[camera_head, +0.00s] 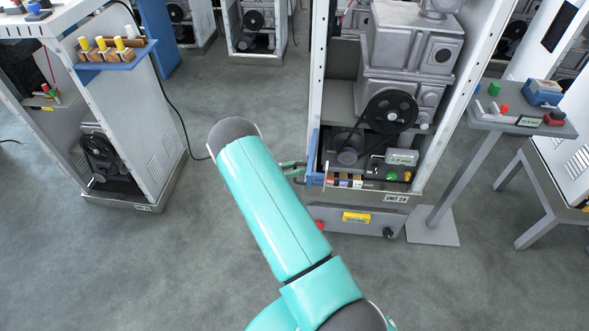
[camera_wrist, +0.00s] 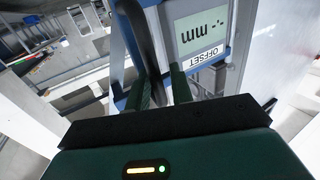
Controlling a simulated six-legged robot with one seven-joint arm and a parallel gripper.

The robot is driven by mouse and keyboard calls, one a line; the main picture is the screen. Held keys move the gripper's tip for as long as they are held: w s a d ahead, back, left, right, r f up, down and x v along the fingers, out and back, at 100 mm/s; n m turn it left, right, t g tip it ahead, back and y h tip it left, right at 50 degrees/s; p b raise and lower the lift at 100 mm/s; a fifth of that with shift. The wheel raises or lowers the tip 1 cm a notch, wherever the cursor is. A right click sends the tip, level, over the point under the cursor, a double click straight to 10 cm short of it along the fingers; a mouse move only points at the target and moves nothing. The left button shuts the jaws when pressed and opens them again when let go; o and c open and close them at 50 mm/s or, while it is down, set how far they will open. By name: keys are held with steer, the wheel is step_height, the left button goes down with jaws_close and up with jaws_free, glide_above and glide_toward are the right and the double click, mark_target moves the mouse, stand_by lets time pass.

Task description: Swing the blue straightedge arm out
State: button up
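The blue straightedge arm (camera_head: 314,158) shows as a narrow upright blue piece at the left front edge of the open unit marked 24. In the wrist view a blue frame (camera_wrist: 117,45) stands close ahead, with a display reading "mm" and an "OFFSET" label, both upside down. My gripper (camera_head: 297,168) is at the left side of the blue piece. In the wrist view its two green fingers (camera_wrist: 160,84) are apart, with a dark curved strip running down between them. Whether they touch the strip or the blue frame is unclear. My own forearm hides part of the floor and my wrist.
A grey machine with a black pulley (camera_head: 390,111) fills the cabinet. A pedestal table (camera_head: 520,122) stands to the right, another cabinet (camera_head: 143,135) to the left.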

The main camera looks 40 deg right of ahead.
steer(key=shift+a, duration=0.25)
steer(key=v, duration=1.3)
steer(key=shift+a, duration=0.3)
